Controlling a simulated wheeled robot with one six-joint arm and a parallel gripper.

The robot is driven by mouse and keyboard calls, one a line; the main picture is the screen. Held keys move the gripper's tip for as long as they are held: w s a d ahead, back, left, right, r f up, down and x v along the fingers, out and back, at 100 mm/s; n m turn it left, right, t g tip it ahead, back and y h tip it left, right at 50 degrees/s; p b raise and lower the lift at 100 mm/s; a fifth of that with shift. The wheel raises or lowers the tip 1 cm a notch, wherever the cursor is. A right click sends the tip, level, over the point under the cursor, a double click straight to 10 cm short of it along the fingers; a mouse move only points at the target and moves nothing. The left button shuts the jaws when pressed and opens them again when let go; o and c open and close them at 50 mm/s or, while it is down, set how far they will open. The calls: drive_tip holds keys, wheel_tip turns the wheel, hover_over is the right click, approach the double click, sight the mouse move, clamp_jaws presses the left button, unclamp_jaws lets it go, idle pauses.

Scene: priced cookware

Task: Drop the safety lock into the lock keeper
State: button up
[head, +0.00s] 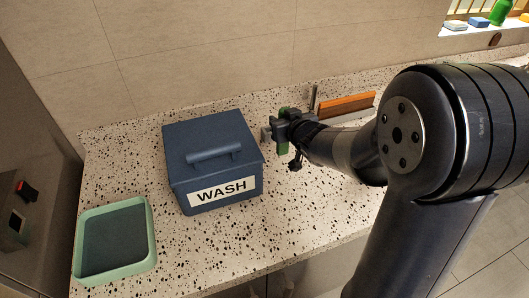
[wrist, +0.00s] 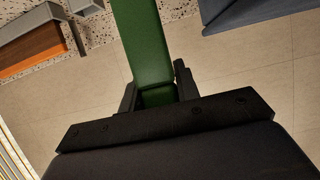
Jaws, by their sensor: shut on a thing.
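My gripper (head: 287,131) is shut on a green bar-shaped piece (head: 283,147), which I take to be the safety lock. In the wrist view the green piece (wrist: 144,45) runs up between the two fingers (wrist: 157,92), and its far end is cut off by the picture edge. In the head view it is held upright above the counter, right of the blue box. I cannot tell for sure which thing is the lock keeper. A grey metal post (head: 313,98) and a wood-coloured block (head: 347,105) stand behind my gripper; the block also shows in the wrist view (wrist: 32,50).
A blue lidded box marked WASH (head: 188,136) stands left of my gripper. A pale green tray (head: 150,235) lies at the counter's left end. The speckled counter (head: 215,250) is bare in front of the box. A wall runs behind; a sill with small items is at upper right.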

sight(284, 145)
wheel_tip(284, 145, down, 8)
drive_tip(key=shift+f, duration=0.25)
drive_tip(key=shift+f+b, duration=0.25)
drive_tip(key=shift+b, duration=0.15)
drive_tip(key=o, duration=1.1)
drive_tip(key=shift+r, duration=0.1)
drive_tip(key=shift+r, duration=0.15)
